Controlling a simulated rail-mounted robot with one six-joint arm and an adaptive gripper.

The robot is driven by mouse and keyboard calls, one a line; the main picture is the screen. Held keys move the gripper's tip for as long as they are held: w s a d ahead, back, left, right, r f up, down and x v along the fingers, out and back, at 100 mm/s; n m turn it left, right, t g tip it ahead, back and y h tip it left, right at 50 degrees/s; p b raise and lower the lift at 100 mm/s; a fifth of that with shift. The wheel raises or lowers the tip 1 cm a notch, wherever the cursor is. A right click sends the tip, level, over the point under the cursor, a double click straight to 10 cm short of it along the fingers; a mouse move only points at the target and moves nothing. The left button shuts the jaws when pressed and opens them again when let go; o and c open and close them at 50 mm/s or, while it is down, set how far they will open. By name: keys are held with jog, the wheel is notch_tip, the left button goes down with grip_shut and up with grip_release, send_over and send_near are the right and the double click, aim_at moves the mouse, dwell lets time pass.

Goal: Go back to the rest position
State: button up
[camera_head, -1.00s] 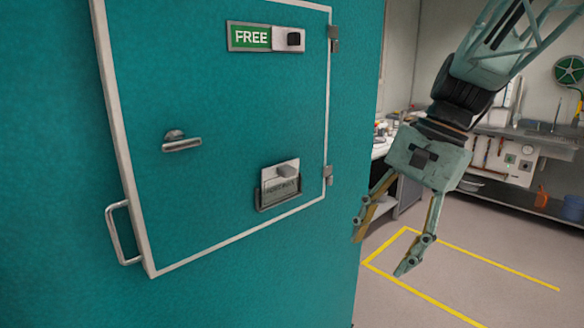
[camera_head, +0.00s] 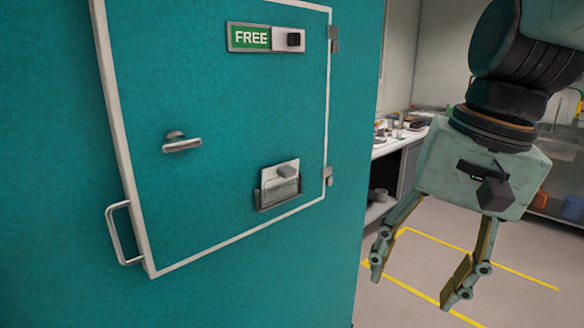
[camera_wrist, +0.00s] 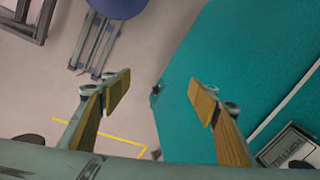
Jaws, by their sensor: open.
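My gripper (camera_head: 415,283) hangs with its fingers down at the right of the head view, to the right of the teal chamber (camera_head: 230,120). Its two fingers are spread apart with nothing between them. In the wrist view my gripper (camera_wrist: 160,95) is also open and empty, with the floor and the chamber's edge behind the gap. The chamber door is shut, with a latch handle (camera_head: 182,143), a green FREE sign (camera_head: 251,37) and a card holder (camera_head: 279,186) on it.
Yellow lines (camera_head: 500,268) mark the floor beside the chamber. A bench (camera_head: 400,142) with small items stands behind. A blue stool (camera_wrist: 118,8) shows in the wrist view. A blue bin (camera_head: 572,207) is at the far right. The floor under my gripper is clear.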

jog(key=s+d+n+t+h, duration=0.1)
jog(key=s+n, duration=0.3)
jog(key=s, duration=0.8)
jog(key=shift+d+f+n+t+h, duration=0.15)
jog(key=shift+d+n+t+h, duration=0.2)
jog(key=shift+d+t, duration=0.4)
dwell(0.6)
